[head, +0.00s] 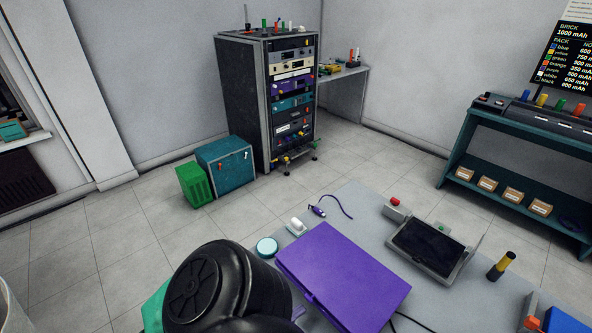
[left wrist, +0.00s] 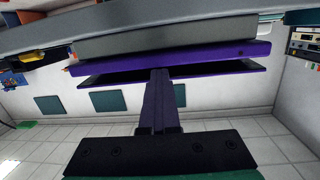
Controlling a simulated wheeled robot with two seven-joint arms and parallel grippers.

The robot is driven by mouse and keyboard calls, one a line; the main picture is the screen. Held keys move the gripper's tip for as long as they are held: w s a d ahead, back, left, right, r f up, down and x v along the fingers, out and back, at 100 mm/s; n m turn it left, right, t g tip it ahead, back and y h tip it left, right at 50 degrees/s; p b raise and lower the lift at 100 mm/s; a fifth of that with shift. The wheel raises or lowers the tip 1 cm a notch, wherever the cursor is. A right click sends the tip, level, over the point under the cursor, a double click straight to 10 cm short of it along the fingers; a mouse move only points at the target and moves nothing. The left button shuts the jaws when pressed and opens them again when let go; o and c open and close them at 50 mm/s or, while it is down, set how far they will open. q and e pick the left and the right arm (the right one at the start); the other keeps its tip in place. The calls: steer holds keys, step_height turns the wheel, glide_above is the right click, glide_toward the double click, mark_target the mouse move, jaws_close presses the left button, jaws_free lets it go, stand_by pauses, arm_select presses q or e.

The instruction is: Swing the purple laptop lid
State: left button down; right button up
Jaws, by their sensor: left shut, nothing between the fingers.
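The purple laptop (head: 345,272) lies on the grey table with its flat lid uppermost. In the left wrist view, which looks upside down, a narrow wedge-shaped gap shows between the purple base (left wrist: 215,54) and the thin lid (left wrist: 225,69), so the lid is slightly raised. My left gripper (left wrist: 160,73) is shut and empty, its purple fingers together with their tips at the lid's front edge. Whether they touch it or reach into the gap I cannot tell. In the head view my black arm hides most of this gripper. My right gripper is out of view.
On the table (head: 350,203) are a dark-screened device (head: 428,247), a yellow-black cylinder (head: 501,266), a teal round puck (head: 267,247), a white-topped switch (head: 296,226) and a purple cable plug (head: 317,211). An equipment rack (head: 245,100) stands behind. Air above the lid is clear.

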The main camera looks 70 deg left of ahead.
arm_select(q)
steer(key=shift+d+f+n+g+y, duration=0.1)
steer(key=shift+d+n+g+y, duration=0.15)
steer(key=shift+n+y, duration=0.45)
steer(key=shift+f+b, duration=0.35)
steer(key=shift+f, duration=0.4)
steer(key=c, duration=1.6)
jaws_free()
steer(key=c, duration=1.1)
jaws_free()
